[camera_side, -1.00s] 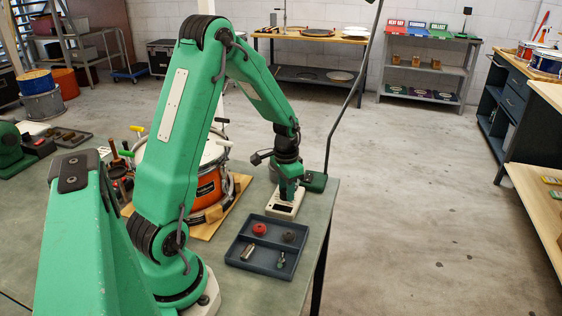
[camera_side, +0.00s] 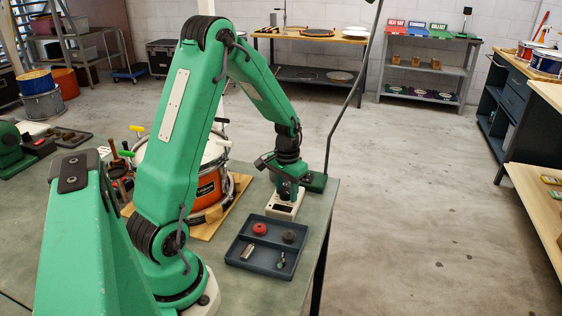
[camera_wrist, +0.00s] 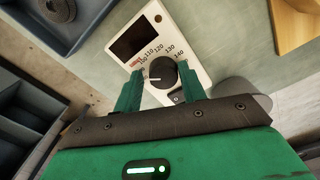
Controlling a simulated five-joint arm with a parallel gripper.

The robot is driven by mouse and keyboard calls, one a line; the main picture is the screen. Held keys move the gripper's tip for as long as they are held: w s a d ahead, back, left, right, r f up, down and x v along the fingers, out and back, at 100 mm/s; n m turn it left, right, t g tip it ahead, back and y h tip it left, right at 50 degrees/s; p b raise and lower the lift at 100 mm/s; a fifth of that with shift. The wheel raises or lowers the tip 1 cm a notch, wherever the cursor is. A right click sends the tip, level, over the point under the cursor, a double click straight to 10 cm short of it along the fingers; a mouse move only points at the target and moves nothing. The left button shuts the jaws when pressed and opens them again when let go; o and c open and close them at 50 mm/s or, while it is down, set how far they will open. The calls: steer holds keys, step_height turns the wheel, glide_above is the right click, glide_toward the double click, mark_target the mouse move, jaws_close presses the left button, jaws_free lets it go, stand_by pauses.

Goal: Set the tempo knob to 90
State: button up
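The tempo knob (camera_wrist: 163,73) is a round black dial on a cream box (camera_wrist: 186,24) with a dark display window. Its white pointer mark points left in the wrist view, towards my left finger. Printed numbers up to 140 ring it; 110, 120, 130 and 140 are readable, and the lower end of the scale is hidden behind the left finger. My gripper (camera_wrist: 161,74) has its green fingers on either side of the knob, close against it. In the side view the box (camera_side: 284,209) stands on the bench under my gripper (camera_side: 287,198), which hides the knob.
A dark divided tray (camera_side: 240,241) with a red round piece (camera_side: 259,229) and small parts lies in front of the box. An orange drum (camera_side: 208,187) on a wooden board stands to the left.

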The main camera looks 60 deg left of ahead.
mark_target(287, 192)
steer(key=shift+a+r, duration=0.1)
steer(key=shift+w+r, duration=0.1)
steer(key=shift+r, duration=0.3)
step_height(287, 192, up, 7)
steer(key=shift+f, duration=0.15)
stand_by(0.5)
steer(key=shift+d+r, duration=0.5)
steer(key=shift+r, duration=0.05)
steer(key=s+d+r+m+t, duration=0.2)
steer(key=s+d+r, duration=0.4)
steer(key=d, duration=0.3)
steer(key=s+d+r+m+t, duration=0.2)
steer(key=s+d+r, duration=0.4)
steer(key=d, duration=0.3)
steer(key=shift+s+r+t, duration=0.3)
steer(key=shift+s+t, duration=0.45)
steer(key=shift+t, duration=0.05)
